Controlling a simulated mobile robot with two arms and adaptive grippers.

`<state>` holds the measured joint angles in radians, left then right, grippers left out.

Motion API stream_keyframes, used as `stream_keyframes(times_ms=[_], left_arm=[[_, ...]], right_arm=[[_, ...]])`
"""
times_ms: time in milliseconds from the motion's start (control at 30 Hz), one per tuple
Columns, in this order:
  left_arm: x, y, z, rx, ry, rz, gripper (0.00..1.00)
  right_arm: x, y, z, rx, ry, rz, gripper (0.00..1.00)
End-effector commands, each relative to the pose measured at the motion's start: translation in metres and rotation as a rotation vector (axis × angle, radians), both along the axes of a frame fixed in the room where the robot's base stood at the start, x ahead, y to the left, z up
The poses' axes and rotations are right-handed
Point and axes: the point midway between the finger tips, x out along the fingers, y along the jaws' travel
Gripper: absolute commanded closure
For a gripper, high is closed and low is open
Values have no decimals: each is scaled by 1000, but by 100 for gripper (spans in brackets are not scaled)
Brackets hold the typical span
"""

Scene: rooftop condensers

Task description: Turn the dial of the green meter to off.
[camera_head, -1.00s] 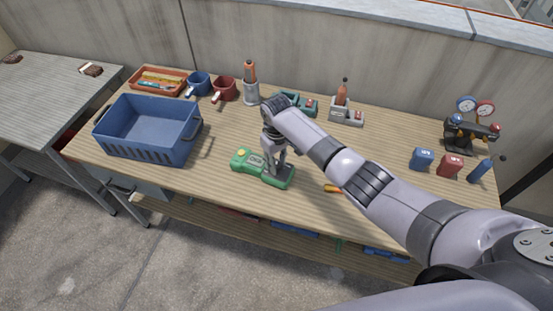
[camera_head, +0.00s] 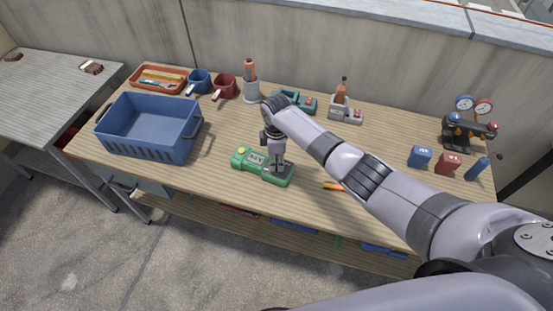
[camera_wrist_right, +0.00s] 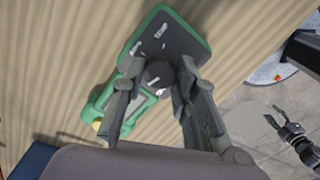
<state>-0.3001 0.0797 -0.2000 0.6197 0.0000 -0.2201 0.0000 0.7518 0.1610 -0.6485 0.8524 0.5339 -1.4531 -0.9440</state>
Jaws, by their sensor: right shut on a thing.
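The green meter (camera_head: 247,160) lies flat near the front edge of the wooden workbench, with a small screen and a yellow button at its left end. In the right wrist view, its dark face (camera_wrist_right: 169,41) carries small white labels, TEMP among them, around a dark round dial (camera_wrist_right: 159,75). My right gripper (camera_head: 276,176) points down over the meter's right part and is shut on the dial, one finger on each side. The fingers hide the dial in the head view. My left gripper (camera_wrist_right: 275,116) shows only at the right of the wrist view, open and empty, away from the meter.
A blue crate (camera_head: 150,153) stands left of the meter. An orange-handled tool (camera_head: 333,186) lies right of it, under my arm. A teal device (camera_head: 297,103) and a grey holder (camera_head: 346,115) stand behind. Blue (camera_head: 420,156) and red (camera_head: 448,163) blocks stand at right.

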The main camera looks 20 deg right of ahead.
Motion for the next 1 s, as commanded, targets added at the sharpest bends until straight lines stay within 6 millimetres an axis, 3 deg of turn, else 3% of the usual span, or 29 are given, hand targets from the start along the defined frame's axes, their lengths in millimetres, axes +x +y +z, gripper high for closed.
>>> stream_keyframes(times_ms=[600, 1000], left_arm=[[0, 0, -7, 0, -1, 0, 60], [1, 0, -9, 0, -1, 0, 60]], right_arm=[[1, 0, 0, 1, -3, 543, 100], [0, 1, 0, 3, -2, 714, 100]])
